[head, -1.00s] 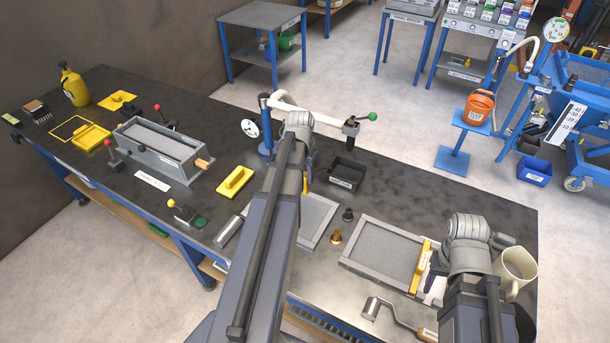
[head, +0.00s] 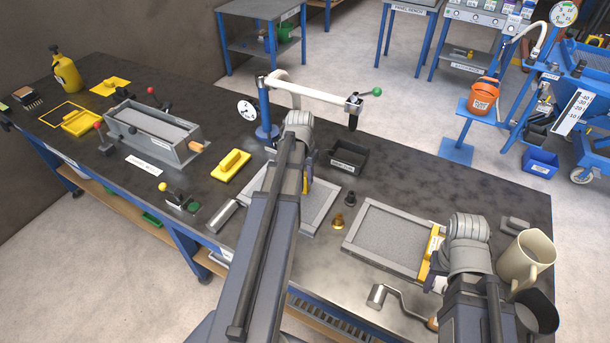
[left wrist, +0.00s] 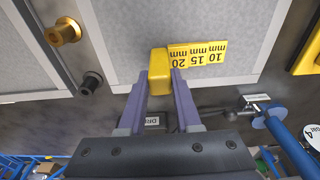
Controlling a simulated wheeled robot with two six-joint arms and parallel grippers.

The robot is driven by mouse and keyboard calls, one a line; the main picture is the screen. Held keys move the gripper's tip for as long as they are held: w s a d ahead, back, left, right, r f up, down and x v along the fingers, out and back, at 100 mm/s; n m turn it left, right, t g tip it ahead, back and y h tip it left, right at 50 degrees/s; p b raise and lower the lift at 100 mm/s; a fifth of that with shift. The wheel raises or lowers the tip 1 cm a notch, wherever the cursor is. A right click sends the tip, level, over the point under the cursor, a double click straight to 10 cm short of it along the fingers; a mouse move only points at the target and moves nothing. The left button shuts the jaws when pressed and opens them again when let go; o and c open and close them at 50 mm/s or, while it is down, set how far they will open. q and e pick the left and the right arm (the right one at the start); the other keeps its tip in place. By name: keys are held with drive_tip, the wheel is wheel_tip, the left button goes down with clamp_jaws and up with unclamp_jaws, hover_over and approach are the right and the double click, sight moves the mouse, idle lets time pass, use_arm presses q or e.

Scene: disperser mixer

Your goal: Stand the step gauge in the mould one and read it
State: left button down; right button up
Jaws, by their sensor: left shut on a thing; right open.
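My left gripper (left wrist: 160,105) is shut on the yellow step gauge (left wrist: 198,53), marked 10, 15 and 20 mm. The gauge is over the grey-rimmed mould (left wrist: 238,75) with a flat grey fill; I cannot tell whether it touches the fill. In the head view my left arm hides most of the gauge, and this mould (head: 328,208) shows beside the arm. A second framed mould (head: 385,238) lies to the right, with a yellow piece (head: 432,250) at its right end. My right gripper (head: 438,272) is open beside that piece, partly hidden by its own wrist.
A brass knob (head: 337,221) and a black knob (head: 350,198) stand between the moulds. A black box (head: 348,157) and a blue post with a white arm (head: 266,110) stand behind. A yellow float (head: 231,166) lies left. A cream mug (head: 525,255) and a cranked tool (head: 395,302) are at right.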

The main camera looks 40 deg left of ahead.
use_arm(q)
drive_tip(key=shift+f, duration=0.5)
use_arm(e)
drive_tip(key=shift+f, duration=0.55)
use_arm(q)
drive_tip(key=shift+f+b, duration=0.2)
drive_tip(key=shift+b, duration=0.2)
use_arm(e)
drive_tip(key=shift+f, duration=0.15)
use_arm(q)
drive_tip(key=c, duration=0.5)
unclamp_jaws()
drive_tip(key=shift+r, duration=0.1)
drive_tip(key=r+p, duration=0.5)
drive_tip(key=s+r+p, duration=0.1)
drive_tip(key=r+p, duration=0.1)
drive_tip(key=p, duration=0.1)
drive_tip(key=shift+r, duration=0.35)
use_arm(e)
wheel_tip(320, 180, up, 8)
drive_tip(key=shift+f, duration=0.15)
